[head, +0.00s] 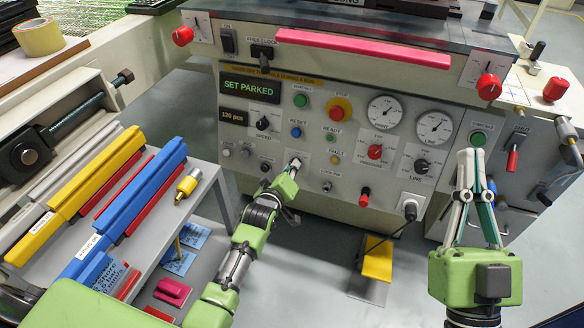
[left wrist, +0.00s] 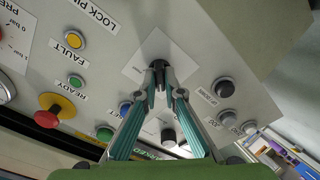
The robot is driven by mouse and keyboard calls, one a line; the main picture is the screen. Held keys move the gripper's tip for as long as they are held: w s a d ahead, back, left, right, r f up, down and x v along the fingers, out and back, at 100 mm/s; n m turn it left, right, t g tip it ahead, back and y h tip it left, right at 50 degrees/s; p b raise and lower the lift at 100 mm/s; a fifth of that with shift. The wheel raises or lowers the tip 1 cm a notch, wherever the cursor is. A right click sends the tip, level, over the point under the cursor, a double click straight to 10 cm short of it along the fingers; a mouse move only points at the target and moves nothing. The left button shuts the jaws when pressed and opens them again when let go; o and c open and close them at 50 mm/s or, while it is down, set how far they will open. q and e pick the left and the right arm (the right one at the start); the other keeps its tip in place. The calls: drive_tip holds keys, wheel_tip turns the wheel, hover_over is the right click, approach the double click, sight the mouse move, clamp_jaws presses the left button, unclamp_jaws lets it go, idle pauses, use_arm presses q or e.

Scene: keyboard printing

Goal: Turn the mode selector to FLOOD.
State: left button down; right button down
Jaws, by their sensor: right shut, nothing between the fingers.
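The knob inside my left gripper, which I take for the mode selector, is dark and sits on a white square plate on the panel; it shows in the left wrist view (left wrist: 158,48). The plate's lettering is not readable. My left gripper (head: 293,166) reaches this plate in the head view, and there the fingers hide most of the knob. In the left wrist view the fingertips (left wrist: 161,72) lie on both sides of the knob and look closed on it. My right gripper (head: 470,156) is shut and empty, in front of the panel's right part.
The display (head: 251,86) reads SET PARKED. A cart with blue and yellow bars (head: 119,205) stands left.

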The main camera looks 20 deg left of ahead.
drive_tip(key=shift+w, duration=0.1)
drive_tip(key=w+f+g+h+p, duration=0.35)
drive_tip(key=f+g, duration=0.35)
drive_tip(key=f, duration=0.6)
use_arm(q)
drive_tip(key=shift+m+h+p, duration=0.3)
drive_tip(key=shift+m+p, duration=0.8)
drive_tip(key=shift+m, duration=3.5)
use_arm(e)
drive_tip(key=s+d+f+g, duration=0.2)
drive_tip(key=s+f+g, duration=0.1)
drive_tip(key=f, duration=0.3)
drive_tip(key=s+d+f+g+h, duration=0.1)
drive_tip(key=s+d+f+g, duration=0.1)
drive_tip(key=s+f+g, duration=0.2)
drive_tip(key=shift+d+f+m+g, duration=0.3)
drive_tip(key=shift+f+g, duration=0.2)
drive_tip(key=shift+f, duration=1.2)
drive_tip(key=shift+h, duration=0.25)
use_arm(q)
drive_tip(key=c, duration=2.1)
unclamp_jaws()
drive_tip(key=shift+c, duration=0.2)
use_arm(e)
drive_tip(key=shift+a, duration=0.1)
use_arm(q)
drive_tip(key=v, duration=1.2)
